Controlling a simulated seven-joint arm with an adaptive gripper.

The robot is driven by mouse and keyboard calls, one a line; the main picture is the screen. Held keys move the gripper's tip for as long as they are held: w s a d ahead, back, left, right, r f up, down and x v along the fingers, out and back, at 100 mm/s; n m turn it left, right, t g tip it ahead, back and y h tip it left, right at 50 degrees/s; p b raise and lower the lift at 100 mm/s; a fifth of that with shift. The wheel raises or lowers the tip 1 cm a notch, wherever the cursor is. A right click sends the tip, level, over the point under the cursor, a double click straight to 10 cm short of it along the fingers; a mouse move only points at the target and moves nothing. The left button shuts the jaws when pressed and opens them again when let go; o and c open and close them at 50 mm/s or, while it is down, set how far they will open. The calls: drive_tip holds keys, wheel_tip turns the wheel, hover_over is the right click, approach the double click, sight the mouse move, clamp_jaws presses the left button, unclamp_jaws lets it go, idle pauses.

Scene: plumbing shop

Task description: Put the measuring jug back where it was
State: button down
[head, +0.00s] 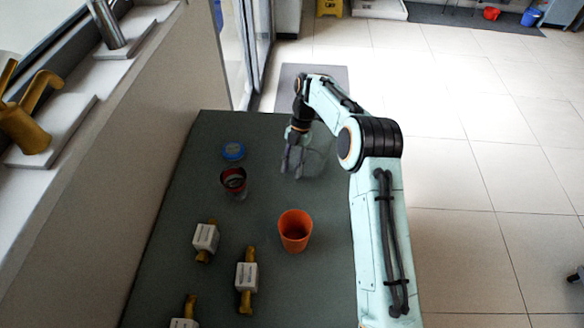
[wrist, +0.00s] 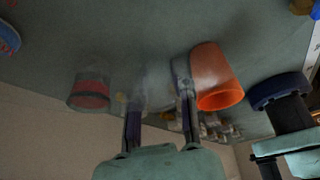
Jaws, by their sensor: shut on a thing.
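The measuring jug (head: 316,161) is clear and hard to see. It is at the far right part of the dark table in the head view, beside the fingers of my gripper (head: 292,165). My gripper is shut on it. In the wrist view my gripper (wrist: 159,98) has its two fingers apart, with a faint clear part of the jug (wrist: 154,82) between them. I cannot tell whether the jug touches the table (head: 195,285).
An orange cup (head: 295,232) stands nearer on the table. A clear container with a red band (head: 233,182) and a blue round lid (head: 233,151) are at the left. Several white-and-brass valves (head: 246,277) lie in front.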

drive_tip(key=shift+f, duration=0.65)
drive_tip(key=c, duration=0.9)
unclamp_jaws()
